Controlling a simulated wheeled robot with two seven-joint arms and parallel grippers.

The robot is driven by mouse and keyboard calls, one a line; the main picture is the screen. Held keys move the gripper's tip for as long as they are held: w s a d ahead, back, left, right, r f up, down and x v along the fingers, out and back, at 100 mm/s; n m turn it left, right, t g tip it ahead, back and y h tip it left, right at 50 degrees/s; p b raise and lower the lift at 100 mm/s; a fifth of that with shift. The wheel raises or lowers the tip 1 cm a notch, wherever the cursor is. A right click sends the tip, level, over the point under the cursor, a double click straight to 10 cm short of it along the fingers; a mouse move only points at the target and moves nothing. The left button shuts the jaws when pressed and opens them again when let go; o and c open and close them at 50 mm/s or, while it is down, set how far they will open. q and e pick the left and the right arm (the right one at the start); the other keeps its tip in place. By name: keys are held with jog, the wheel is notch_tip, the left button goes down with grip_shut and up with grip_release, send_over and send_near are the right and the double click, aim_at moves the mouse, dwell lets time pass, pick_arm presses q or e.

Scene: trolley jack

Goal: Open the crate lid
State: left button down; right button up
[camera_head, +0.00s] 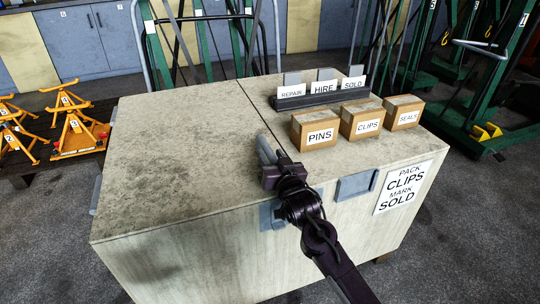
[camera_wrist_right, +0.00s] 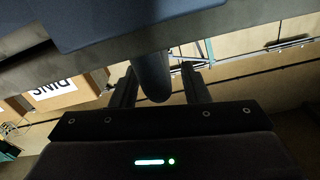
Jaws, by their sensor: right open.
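The crate (camera_head: 170,265) is a large pale wooden box with a mottled grey top. A seam splits the top, and the lid (camera_head: 175,140) on its left part lies flat and closed. My right gripper (camera_head: 268,160) is at the crate's front top edge, close to the seam. It is open. In the right wrist view a rounded blue-grey bar (camera_wrist_right: 153,75) shows between the two fingers of my right gripper (camera_wrist_right: 158,85); I cannot tell if they touch it. A blue-grey plate (camera_head: 270,216) on the crate's front is partly hidden by my right arm. My left gripper is not in view.
On the top's right part stand boxes marked PINS (camera_head: 315,131), CLIPS (camera_head: 361,121) and SEALS (camera_head: 403,113), with a dark card rack (camera_head: 320,97) behind. A second plate (camera_head: 356,186) is on the front. Orange stands (camera_head: 75,127) are left, green jacks (camera_head: 490,100) right.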

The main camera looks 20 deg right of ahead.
jog(key=shift+w, duration=0.65)
grip_shut()
jog(key=shift+r, duration=0.15)
